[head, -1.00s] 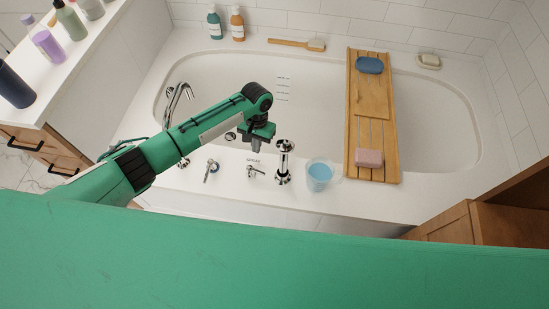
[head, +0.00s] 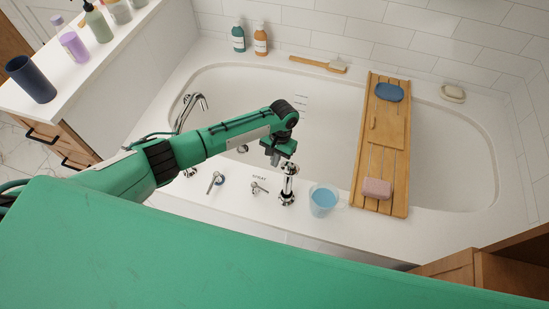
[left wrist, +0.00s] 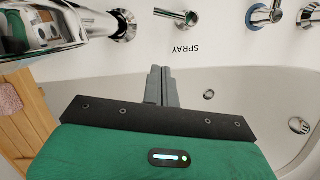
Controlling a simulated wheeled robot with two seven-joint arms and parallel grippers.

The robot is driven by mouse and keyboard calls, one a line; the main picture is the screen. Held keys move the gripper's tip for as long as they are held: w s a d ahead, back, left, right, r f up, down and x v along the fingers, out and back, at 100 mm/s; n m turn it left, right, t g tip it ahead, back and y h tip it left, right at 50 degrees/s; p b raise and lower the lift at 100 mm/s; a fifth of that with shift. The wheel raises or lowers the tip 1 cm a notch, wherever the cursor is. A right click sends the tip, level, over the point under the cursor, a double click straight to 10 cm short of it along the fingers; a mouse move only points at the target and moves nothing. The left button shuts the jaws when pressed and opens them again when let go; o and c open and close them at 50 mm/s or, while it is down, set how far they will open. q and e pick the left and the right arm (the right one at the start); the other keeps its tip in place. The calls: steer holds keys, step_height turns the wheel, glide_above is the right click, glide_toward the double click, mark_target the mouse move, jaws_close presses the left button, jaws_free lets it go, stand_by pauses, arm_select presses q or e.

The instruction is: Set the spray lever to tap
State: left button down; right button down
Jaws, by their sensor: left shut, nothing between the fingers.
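The spray lever (head: 258,187) is a small chrome lever on the white tub deck, below the printed word SPRAY in the head view. Its handle points right there. In the left wrist view, the same lever (left wrist: 178,16) is at the top with its handle pointing left, and the SPRAY print is below it. My left gripper (head: 275,160) is shut and empty, above the tub's near rim, apart from the lever and close to the hand shower's top. Its closed fingers (left wrist: 161,72) point toward the SPRAY print in the wrist view. My right gripper is not in view.
The upright chrome hand shower (head: 288,183) stands just right of the lever. Beyond it is a cup of blue liquid (head: 323,201). Another chrome lever (head: 215,181) and the curved spout (head: 190,108) are to the left. A wooden bath tray (head: 398,155) spans the tub.

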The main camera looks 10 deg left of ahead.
mark_target(261, 190)
arm_select(q)
steer(key=x, duration=0.6)
steer(key=shift+r, duration=0.1)
steer(key=s, duration=0.1)
steer(key=s+p, duration=0.1)
steer(key=s+a, duration=0.1)
steer(key=shift+f+p, duration=0.35)
steer(key=shift+p, duration=0.05)
steer(key=shift+s+f, duration=0.1)
steer(key=shift+s, duration=0.25)
steer(key=shift+s+f, duration=0.1)
steer(key=shift+f, duration=0.05)
steer(key=shift+s+p, duration=0.35)
steer(key=shift+p, duration=0.4)
